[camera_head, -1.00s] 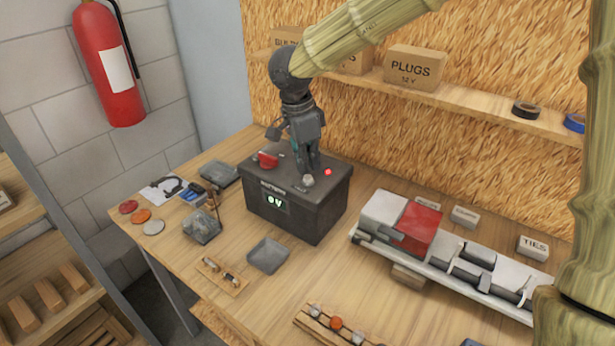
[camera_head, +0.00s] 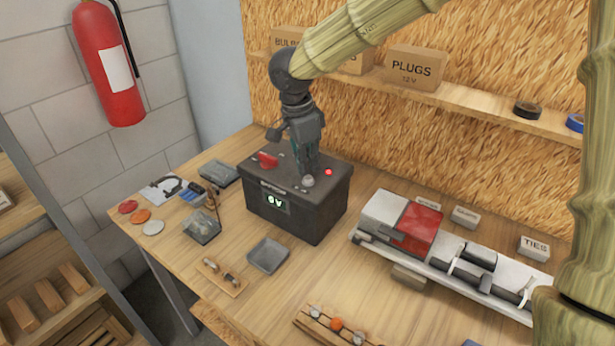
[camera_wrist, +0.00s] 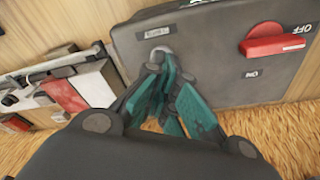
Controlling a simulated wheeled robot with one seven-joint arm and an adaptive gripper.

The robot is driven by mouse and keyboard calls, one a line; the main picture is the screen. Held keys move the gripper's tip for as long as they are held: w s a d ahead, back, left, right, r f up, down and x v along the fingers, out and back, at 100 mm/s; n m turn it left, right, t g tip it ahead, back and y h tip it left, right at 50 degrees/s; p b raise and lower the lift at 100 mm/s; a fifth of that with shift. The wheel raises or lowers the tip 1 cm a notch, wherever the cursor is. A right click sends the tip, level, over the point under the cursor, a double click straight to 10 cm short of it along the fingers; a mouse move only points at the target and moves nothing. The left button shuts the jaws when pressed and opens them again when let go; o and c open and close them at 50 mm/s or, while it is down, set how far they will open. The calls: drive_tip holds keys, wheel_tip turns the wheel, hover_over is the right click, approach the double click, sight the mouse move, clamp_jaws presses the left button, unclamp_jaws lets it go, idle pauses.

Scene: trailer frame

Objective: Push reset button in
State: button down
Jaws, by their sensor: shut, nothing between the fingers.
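A dark grey box (camera_head: 282,222) stands on the wooden bench, its front display reading what looks like "0 V". A small round grey button (camera_head: 308,181) is on its top near the front edge. It also shows in the wrist view (camera_wrist: 161,50), beside a small label too blurred to read. My gripper (camera_head: 307,173) points down over the box top, shut and empty. In the wrist view its teal fingertips (camera_wrist: 159,64) are right at the button and hide part of it. I cannot tell whether they touch it or whether it is pressed in.
A red rotary switch (camera_wrist: 275,44) with OFF and ON labels sits on the box top, its handle toward OFF. A red light (camera_head: 328,172) glows at the right. A grey tray (camera_head: 268,256) lies in front. A rail with a red block (camera_head: 418,222) lies right.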

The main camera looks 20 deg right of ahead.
sight(308, 177)
drive_tip(key=shift+f, duration=1.3)
idle(0.9)
drive_tip(key=shift+r, duration=0.1)
drive_tip(key=shift+r+p, duration=3.45)
drive_tip(key=shift+p, duration=0.9)
